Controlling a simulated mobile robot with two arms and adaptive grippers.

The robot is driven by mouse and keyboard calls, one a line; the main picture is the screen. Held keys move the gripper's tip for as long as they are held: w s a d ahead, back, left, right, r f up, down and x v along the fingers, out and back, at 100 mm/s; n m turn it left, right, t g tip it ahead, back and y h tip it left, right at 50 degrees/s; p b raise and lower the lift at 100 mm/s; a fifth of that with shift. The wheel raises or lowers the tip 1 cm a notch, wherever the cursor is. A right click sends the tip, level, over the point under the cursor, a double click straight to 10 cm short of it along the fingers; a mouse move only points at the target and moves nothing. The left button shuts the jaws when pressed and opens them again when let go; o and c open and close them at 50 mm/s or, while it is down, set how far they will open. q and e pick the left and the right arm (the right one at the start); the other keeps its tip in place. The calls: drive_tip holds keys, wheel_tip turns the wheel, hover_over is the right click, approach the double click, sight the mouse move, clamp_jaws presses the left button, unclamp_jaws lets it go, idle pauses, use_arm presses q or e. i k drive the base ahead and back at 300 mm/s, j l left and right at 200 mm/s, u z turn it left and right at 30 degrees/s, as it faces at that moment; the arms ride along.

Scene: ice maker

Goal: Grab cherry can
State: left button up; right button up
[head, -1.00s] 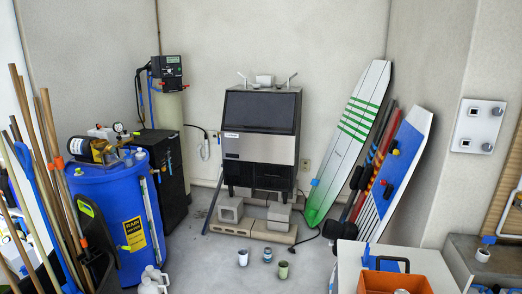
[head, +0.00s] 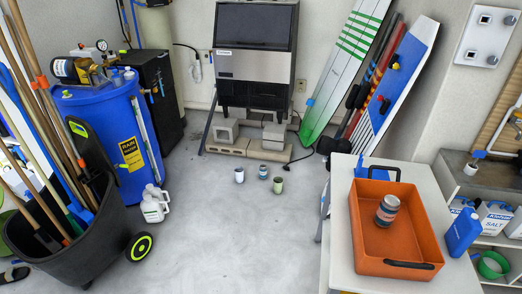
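Three small cans stand upright on the concrete floor in front of the ice maker: a white-and-dark can (head: 239,175), a blue-banded can (head: 263,172) and a green can (head: 278,185). The labels are too small to read, so I cannot tell which one is the cherry can. Neither of my grippers is in view.
The ice maker (head: 256,55) sits on concrete blocks (head: 250,150) behind the floor cans. Surfboards (head: 345,70) lean at the right. The middle floor is clear.

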sight(263, 168)
drive_tip(key=i+j, duration=1.1)
drive_tip(key=j, duration=0.15)
